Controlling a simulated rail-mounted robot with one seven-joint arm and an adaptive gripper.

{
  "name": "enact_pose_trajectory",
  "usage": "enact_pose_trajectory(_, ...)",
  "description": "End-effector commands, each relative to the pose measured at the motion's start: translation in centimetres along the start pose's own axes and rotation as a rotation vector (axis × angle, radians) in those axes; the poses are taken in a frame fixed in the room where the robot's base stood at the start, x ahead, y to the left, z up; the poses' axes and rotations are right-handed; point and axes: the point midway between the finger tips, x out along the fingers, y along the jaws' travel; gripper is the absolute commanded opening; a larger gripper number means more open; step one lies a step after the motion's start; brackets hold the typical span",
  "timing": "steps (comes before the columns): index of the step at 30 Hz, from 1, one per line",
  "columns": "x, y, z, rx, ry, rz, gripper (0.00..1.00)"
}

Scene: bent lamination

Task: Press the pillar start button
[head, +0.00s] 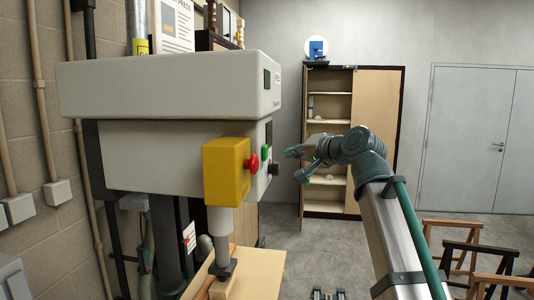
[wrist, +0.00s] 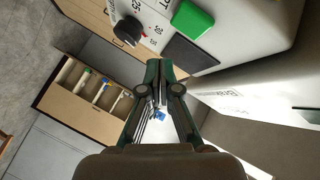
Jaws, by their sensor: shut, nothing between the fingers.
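A green button (head: 265,152) sits on the right-hand face of the grey press head (head: 165,90), just behind a red button (head: 253,162) on a yellow box (head: 226,172). In the wrist view the green button (wrist: 192,20) is large and square, above and right of my fingertips. My gripper (head: 296,164) is right of the green button in the head view, apart from it. In the wrist view my gripper (wrist: 160,68) has its fingertips together with nothing between them. No contact with the button shows.
A black knob (head: 274,169) lies close to the green button; it also shows in the wrist view (wrist: 127,32). A wooden table (head: 262,268) is under the press. An open cabinet (head: 383,130) stands behind.

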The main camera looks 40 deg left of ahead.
Motion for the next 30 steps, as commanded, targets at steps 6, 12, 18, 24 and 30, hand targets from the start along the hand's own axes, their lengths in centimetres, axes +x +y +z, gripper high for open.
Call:
enact_pose_trajectory(6, 1.5, -1.2, 1.1, 0.0, -0.001, 0.0, 0.0)
enact_pose_trajectory(12, 2.1, -1.6, 1.5, 0.0, 0.0, 0.0, 0.0)
enact_pose_trajectory(18, 2.2, -1.6, 1.6, 0.0, 0.0, 0.0, 0.0)
enact_pose_trajectory(24, 2.2, -1.6, 1.6, 0.0, 0.0, 0.0, 0.0)
enact_pose_trajectory(30, 2.2, -1.6, 1.6, 0.0, 0.0, 0.0, 0.0)
